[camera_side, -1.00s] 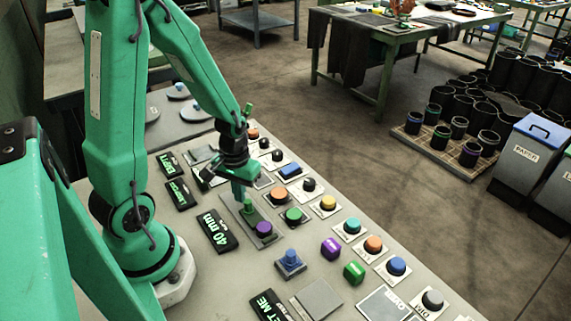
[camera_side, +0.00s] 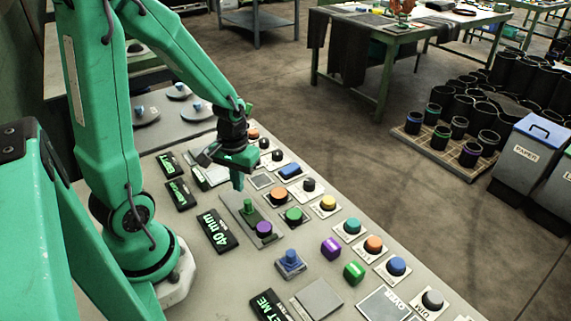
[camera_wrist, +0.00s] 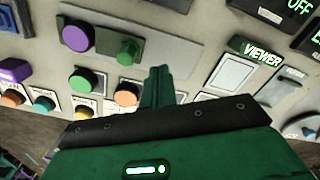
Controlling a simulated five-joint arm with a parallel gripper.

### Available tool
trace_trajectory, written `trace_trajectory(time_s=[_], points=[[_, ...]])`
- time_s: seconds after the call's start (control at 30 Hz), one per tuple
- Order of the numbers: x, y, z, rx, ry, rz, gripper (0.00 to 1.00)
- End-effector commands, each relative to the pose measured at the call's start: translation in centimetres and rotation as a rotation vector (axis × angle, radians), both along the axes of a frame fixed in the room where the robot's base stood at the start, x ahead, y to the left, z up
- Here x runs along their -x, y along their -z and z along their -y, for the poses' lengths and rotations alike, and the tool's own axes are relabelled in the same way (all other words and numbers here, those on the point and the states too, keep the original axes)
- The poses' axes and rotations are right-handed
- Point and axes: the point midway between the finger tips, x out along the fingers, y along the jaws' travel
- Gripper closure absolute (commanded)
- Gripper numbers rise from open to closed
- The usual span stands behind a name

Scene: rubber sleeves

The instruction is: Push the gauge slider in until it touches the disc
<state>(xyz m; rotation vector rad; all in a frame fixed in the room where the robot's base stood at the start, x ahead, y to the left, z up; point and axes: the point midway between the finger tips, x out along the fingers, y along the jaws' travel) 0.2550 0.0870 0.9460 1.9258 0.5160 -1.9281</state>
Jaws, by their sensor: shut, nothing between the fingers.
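The gauge is a grey track plate (camera_side: 233,201) on the panel, with a green slider (camera_side: 248,207) and a purple disc (camera_side: 264,229). In the wrist view the green slider (camera_wrist: 128,50) stands right of the purple disc (camera_wrist: 77,36), with a narrow gap between their tops. Whether their bases touch is unclear. A black display (camera_side: 217,231) beside the track reads 40 mm. My gripper (camera_side: 238,186) is shut and empty, above the track's far end and apart from the slider. Its fingertips (camera_wrist: 158,72) also show in the wrist view, below and right of the slider.
Orange (camera_side: 279,196) and green (camera_side: 293,215) buttons stand close right of the track. The space above the panel is free.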

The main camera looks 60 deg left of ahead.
Motion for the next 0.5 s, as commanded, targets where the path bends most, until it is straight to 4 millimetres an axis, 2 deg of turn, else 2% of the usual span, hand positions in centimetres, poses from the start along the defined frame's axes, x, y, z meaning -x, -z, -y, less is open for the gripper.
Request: trace_trajectory(time_s=[0.5], points=[[-0.1,-2.8,0.0,-0.001,0.000,0.003,1.00]])
